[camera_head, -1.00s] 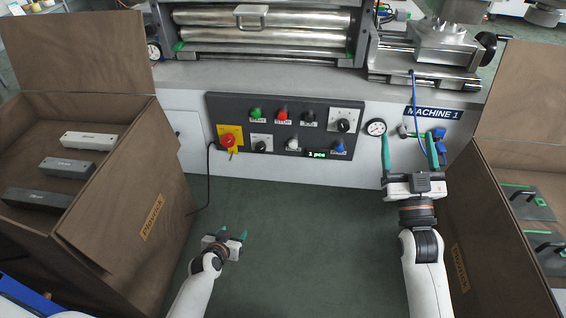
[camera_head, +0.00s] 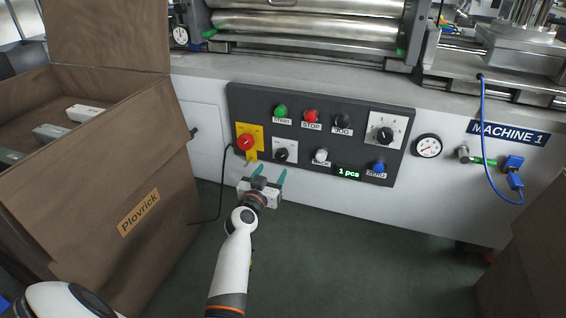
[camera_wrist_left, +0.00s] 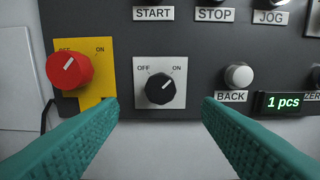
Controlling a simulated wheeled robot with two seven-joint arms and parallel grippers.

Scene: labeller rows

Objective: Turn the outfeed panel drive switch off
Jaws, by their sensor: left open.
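The dark control panel (camera_head: 250,105) is on the front of the machine. On its lower left, a black rotary switch (camera_head: 281,155) sits on a white plate marked OFF and ON. In the left wrist view this switch (camera_wrist_left: 160,88) has its white pointer line tilted up and right, toward ON. My left gripper (camera_head: 270,170) is open and empty, just below and in front of this switch. In the left wrist view the two green fingers (camera_wrist_left: 160,104) lie on either side of the switch, apart from it. My right gripper is out of view.
Left of the switch is a red rotary knob (camera_wrist_left: 69,70) on a yellow plate. A white BACK button (camera_wrist_left: 239,76) and a counter display (camera_head: 348,173) are to the right. A brown Plovrick box (camera_head: 140,215) stands left; the floor (camera_head: 330,260) below the panel is clear.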

